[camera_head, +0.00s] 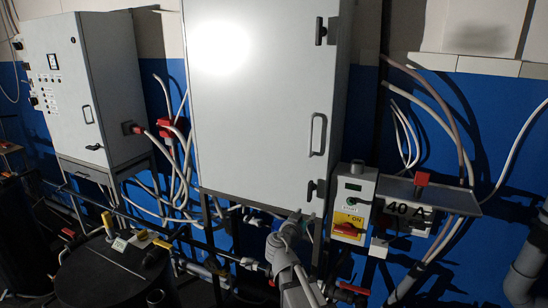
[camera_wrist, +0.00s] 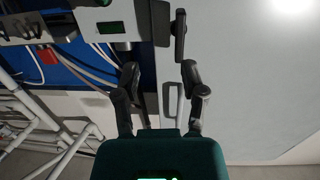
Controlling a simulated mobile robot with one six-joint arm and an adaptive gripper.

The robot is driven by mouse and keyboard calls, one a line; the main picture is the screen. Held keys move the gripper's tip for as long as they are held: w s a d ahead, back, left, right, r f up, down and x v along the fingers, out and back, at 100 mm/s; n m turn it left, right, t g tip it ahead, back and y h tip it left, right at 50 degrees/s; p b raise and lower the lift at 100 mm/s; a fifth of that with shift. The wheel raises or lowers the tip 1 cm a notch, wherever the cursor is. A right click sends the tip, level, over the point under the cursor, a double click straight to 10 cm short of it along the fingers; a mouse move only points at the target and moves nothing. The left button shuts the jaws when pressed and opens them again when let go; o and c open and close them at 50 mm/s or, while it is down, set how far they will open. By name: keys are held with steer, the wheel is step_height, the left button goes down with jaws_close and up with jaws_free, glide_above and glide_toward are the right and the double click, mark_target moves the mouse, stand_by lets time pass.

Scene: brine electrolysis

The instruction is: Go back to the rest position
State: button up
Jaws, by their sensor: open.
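My gripper (camera_wrist: 160,72) shows in the wrist view with its two dark fingers apart and nothing between them. Its green body fills the bottom of that view. Behind the fingers is the front of the large grey cabinet (camera_wrist: 250,75), with a black latch beyond the fingertips. In the head view my grey arm rises at the bottom centre, in front of the lower right part of the same cabinet (camera_head: 255,120). The fingers cannot be made out clearly there.
Right of the cabinet hangs a control box (camera_head: 353,200) with a red switch on yellow. A smaller cabinet (camera_head: 60,100) stands left. A black tank (camera_head: 110,275) and pipes crowd the lower left.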

steer(key=s+d+f+g+y+b, duration=0.1)
steer(key=s+d+f+g, duration=0.3)
steer(key=s+f, duration=0.15)
steer(key=s+d+f+g+b, duration=0.1)
steer(key=s+d+f+g, duration=0.35)
steer(key=f, duration=0.25)
steer(key=s+a+f+n+g+y+b, duration=0.1)
steer(key=s+a+f+n+g+y, duration=0.3)
steer(key=s, duration=0.8)
step_height(320, 180, down, 4)
steer(key=n+g+y, duration=0.1)
steer(key=g+y, duration=0.1)
steer(key=y, duration=0.1)
steer(key=shift+n+y, duration=0.3)
steer(key=shift+n, duration=0.1)
steer(key=shift+f, duration=0.1)
